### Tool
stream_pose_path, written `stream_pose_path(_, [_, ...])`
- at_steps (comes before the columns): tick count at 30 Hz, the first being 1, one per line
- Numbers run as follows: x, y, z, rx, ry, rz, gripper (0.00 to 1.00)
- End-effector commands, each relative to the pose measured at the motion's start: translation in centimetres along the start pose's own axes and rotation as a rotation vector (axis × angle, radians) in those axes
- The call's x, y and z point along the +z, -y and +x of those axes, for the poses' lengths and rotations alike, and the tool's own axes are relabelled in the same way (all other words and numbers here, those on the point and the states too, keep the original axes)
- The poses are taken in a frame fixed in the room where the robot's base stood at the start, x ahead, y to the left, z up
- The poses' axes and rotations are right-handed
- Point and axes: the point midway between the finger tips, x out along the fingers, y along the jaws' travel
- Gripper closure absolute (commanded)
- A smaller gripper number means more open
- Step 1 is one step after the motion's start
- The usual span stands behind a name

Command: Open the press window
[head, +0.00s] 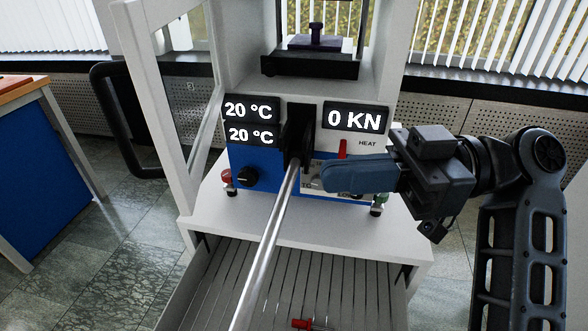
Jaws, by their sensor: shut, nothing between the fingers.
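The press (368,68) stands in the middle of the head view. Its window (158,95), a white frame with a clear pane, stands swung out at the left side of the press. The press chamber behind it is uncovered. A big black loop handle (98,105) sits on the window's outer left side. My gripper (328,177) has blue fingers pointing left and is shut and empty. It is in front of the right part of the blue control panel, well right of the window and apart from it. The fingers hide part of the panel.
A long metal lever (266,240) sticks out from the press front toward me, left of my gripper. Displays, a black knob (246,177) and a red switch (342,149) are on the panel. An open slatted drawer (340,285) is below. A blue cabinet (38,160) stands left.

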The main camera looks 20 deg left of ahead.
Motion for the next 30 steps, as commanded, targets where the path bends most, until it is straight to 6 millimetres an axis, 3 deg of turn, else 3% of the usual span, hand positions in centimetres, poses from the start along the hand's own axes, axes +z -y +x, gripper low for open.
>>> stream_pose_path(18, [-0.2,0.0,11.1,0.0,0.0,0.004,1.0])
stream_pose_path(24, [0.0,0.0,12.7,0.003,0.0,0.004,1.0])
stream_pose_path(30, [0.1,0.0,12.9,0.003,0.0,0.003,1.0])
